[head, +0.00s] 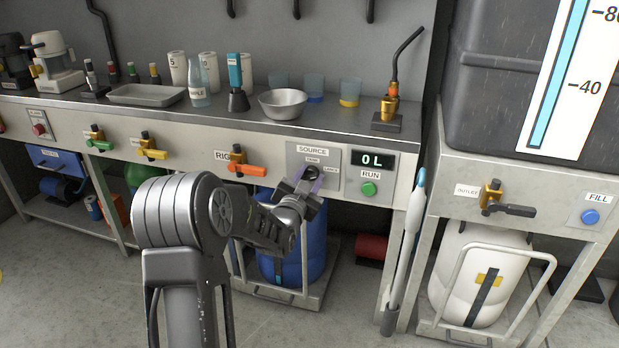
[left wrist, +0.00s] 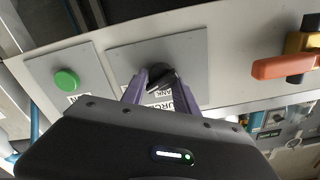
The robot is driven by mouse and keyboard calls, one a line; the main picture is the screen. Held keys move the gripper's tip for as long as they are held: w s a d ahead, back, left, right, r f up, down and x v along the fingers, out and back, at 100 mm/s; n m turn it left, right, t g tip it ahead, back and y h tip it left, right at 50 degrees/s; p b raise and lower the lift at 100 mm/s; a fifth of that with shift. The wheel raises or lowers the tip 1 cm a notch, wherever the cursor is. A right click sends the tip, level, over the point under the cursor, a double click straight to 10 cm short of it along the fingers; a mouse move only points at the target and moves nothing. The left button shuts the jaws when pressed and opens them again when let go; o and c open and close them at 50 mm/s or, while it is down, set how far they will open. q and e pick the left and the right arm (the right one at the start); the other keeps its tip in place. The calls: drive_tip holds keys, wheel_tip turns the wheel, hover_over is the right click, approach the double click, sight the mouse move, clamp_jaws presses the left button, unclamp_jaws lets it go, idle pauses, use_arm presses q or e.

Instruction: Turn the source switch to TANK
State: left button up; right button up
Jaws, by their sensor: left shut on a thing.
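The source switch is a dark knob (left wrist: 160,74) on a grey plate (head: 300,150) marked SOURCE, on the front panel of the bench. A small TANK label shows at the top of the plate in the head view, and another small label to the right is hard to read. My left gripper (head: 307,181) is at the knob, its purple fingers on either side of it. In the left wrist view the gripper (left wrist: 158,86) is shut on the knob. The fingers partly hide the knob and labels, so I cannot tell exactly where it points. My right gripper is not in view.
Right of the switch are a display (head: 372,160) reading 0 L and a green RUN button (head: 369,188). An orange valve handle (head: 246,169) is close on the left. A white-and-blue lance (head: 405,250) stands at the bench's right end. A blue drum (head: 305,250) is below.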

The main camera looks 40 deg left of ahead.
use_arm(q)
clamp_jaws()
drive_tip(key=shift+a, duration=0.1)
drive_tip(key=shift+a+f+n+b, duration=0.1)
drive_tip(key=shift+f+n+b, duration=0.05)
drive_tip(key=shift+n+b, duration=1.25)
drive_tip(key=n+b, duration=0.3)
drive_tip(key=shift+s+a+n, duration=0.1)
drive_tip(key=shift+n, duration=0.2)
drive_tip(key=n+b, duration=0.2)
drive_tip(key=n, duration=0.1)
drive_tip(key=shift+n, duration=0.3)
drive_tip(key=shift+a+n+b, duration=0.1)
drive_tip(key=shift+n+b, duration=0.5)
drive_tip(key=shift+n, duration=1.4)
